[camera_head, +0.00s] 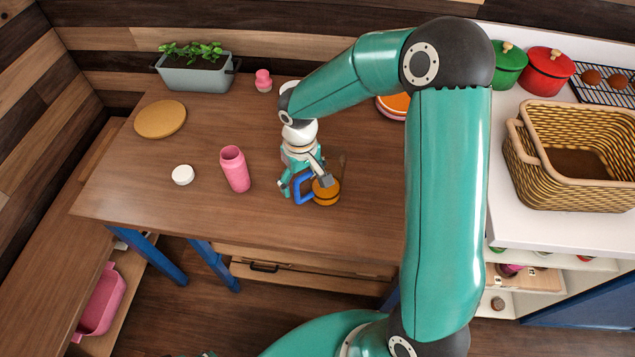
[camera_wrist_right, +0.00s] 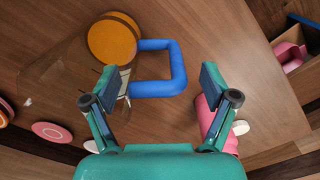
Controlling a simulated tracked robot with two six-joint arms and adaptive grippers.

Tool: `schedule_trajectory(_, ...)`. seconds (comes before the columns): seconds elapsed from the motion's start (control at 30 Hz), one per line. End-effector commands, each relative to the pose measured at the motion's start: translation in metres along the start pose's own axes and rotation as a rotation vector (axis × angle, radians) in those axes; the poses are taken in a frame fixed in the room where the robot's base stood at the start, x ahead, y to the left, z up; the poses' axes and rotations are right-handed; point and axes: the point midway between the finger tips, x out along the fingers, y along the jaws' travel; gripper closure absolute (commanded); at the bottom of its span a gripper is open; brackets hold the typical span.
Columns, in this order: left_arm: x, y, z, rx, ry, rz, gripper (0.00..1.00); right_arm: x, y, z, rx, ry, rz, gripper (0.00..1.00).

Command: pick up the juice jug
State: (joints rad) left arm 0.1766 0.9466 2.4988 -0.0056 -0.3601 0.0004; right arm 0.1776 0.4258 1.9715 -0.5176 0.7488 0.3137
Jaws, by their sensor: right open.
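The juice jug has a see-through body, a round orange part (camera_head: 326,194) that looks like juice low inside it, and a squared blue handle (camera_head: 301,190). It stands on the wooden table. The wrist view shows its orange part (camera_wrist_right: 113,38) at the top and its handle (camera_wrist_right: 160,92) in the middle. My right gripper (camera_head: 305,183) is open at the handle's side of the jug. In the wrist view its fingers (camera_wrist_right: 158,88) stand apart on either side of the handle; the left finger overlaps the clear wall. Contact cannot be told. My left gripper is not in view.
A pink bottle (camera_head: 235,170) and white lid (camera_head: 183,175) stand left of the jug. A round wooden board (camera_head: 160,119), planter (camera_head: 196,77) and pink-topped item (camera_head: 263,80) are farther back. Orange plates (camera_head: 393,104) lie partly behind my arm. A wicker basket (camera_head: 520,166) stands right.

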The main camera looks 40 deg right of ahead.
Motion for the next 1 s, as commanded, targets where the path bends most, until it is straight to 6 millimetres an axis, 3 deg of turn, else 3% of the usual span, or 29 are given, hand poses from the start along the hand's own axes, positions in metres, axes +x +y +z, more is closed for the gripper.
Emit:
schedule_trajectory(0.13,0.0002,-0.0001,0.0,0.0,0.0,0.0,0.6,-0.0001,0.0002,0.0,0.0,0.0,0.0,0.15)
schedule_trajectory(0.63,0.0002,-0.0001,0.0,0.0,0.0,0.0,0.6,-0.0003,0.0003,0.0,0.0,-0.001,0.001,0.98)
schedule_trajectory(1.0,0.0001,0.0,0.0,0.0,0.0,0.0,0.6,-0.0016,0.0003,-0.0005,-0.001,0.001,0.001,1.0)
